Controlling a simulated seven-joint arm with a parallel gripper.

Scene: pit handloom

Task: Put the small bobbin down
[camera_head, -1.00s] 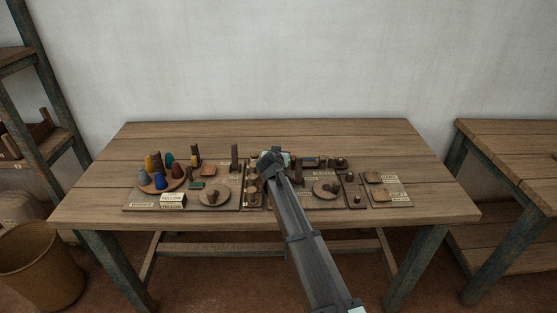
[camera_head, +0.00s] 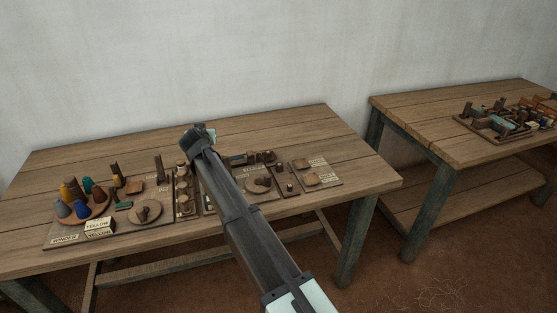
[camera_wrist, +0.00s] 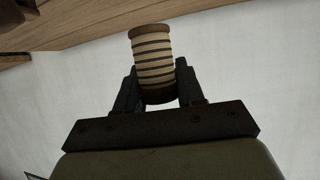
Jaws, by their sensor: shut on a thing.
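The small bobbin (camera_wrist: 153,55) shows in the wrist view, cream thread with dark bands between brown ends. My gripper (camera_wrist: 155,85) is shut on its lower end, with one dark finger on each side. In the head view my gripper (camera_head: 197,135) is raised over the back part of the work table (camera_head: 250,130), and the bobbin cannot be made out there. The arm hides part of the boards on the table.
Small wooden parts lie on boards (camera_head: 325,182) at right. A second table (camera_head: 420,125) at right bears a filled tray (camera_head: 468,125); its left part is clear.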

